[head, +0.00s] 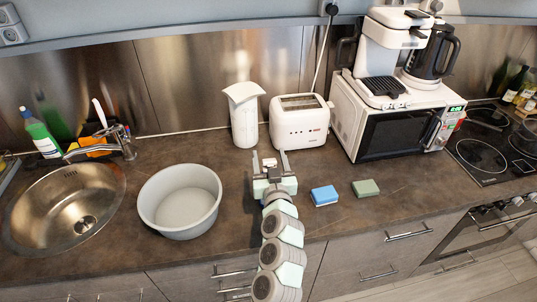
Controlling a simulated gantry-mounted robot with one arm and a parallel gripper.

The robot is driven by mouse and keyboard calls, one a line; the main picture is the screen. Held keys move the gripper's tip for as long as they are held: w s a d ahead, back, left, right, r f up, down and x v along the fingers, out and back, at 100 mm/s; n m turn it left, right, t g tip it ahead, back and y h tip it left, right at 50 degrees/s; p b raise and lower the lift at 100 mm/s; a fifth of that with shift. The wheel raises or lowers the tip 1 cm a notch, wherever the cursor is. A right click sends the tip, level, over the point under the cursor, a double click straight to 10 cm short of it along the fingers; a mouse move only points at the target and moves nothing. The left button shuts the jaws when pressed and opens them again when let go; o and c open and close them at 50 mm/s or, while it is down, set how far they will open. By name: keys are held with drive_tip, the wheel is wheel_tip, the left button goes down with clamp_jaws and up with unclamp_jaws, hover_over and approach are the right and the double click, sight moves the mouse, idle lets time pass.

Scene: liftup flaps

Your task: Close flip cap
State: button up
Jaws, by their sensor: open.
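A white upright container (245,122) stands on the counter against the backsplash, left of the toaster. Its wide, flared top (244,92) slants; I cannot tell for certain whether this is the flip cap or how far open it is. My gripper (269,156) is open, its two fingers apart and pointing toward the back of the counter. It is in front of and slightly right of the container, apart from it in the picture. A small pale and orange shape shows between the fingers; I cannot tell what it is.
The toaster (300,120) stands right of the container, and a microwave (392,128) with a coffee machine on top is farther right. A grey basin (180,201) is left of my arm. Blue (324,195) and green (366,188) sponges lie right. A green bottle (41,135) stands behind the sink.

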drive_tip(key=shift+w+a+f, duration=0.1)
drive_tip(key=shift+w+a, duration=0.05)
drive_tip(key=shift+w, duration=0.7)
drive_tip(key=shift+c, duration=0.3)
clamp_jaws()
